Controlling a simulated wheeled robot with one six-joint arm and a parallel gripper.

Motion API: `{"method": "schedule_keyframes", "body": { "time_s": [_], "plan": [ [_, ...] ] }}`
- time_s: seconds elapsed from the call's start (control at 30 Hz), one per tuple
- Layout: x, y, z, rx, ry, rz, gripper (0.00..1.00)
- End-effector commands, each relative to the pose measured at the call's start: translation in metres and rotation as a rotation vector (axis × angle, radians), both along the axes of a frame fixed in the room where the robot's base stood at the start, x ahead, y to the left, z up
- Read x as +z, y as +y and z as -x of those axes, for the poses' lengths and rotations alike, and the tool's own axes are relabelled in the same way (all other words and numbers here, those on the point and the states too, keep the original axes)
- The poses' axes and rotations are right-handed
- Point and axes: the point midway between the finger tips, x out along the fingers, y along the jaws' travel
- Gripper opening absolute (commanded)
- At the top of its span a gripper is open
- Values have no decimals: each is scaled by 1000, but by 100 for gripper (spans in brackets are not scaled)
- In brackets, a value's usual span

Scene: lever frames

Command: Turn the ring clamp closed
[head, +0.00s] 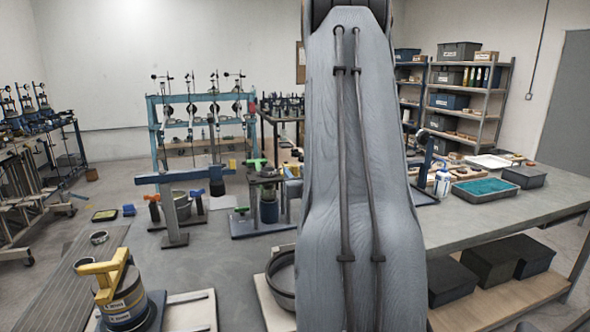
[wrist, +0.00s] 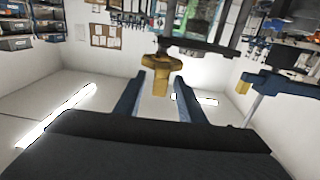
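In the wrist view, which looks upside down, my gripper (wrist: 158,88) is open, with its two blue fingers apart. A yellow handle-like part (wrist: 157,76) shows in the gap between the fingertips, joined to a dark bar (wrist: 200,48). I cannot tell whether the fingers touch it or how far beyond them it lies. In the head view, a yellow lever (head: 108,275) sits on a labelled round canister (head: 125,308) at the lower left. I cannot tell for sure which part is the ring clamp. My own arm link hides the middle of the head view, and my gripper is hidden there.
A grey-blue post with a crossbar (head: 172,205) stands on the bench, with green-handled fixtures (head: 268,185) to its right. A bowl (head: 282,280) is partly behind my arm. A tray with teal contents (head: 487,187) lies at right. A blue part (wrist: 285,86) is right of the fingers.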

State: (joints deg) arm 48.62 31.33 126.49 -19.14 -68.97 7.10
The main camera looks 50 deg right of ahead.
Motion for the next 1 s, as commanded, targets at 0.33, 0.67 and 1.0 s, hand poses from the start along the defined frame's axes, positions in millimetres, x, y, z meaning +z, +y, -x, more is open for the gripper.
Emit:
{"method": "schedule_keyframes", "body": {
  "time_s": [0.33,0.67,1.0],
  "plan": [
    [0,-6,-11,1,1,-1,36],
    [0,-6,-11,1,1,-1,0],
    [-1,-9,-7,-26,1,-1,0]
  ]
}}
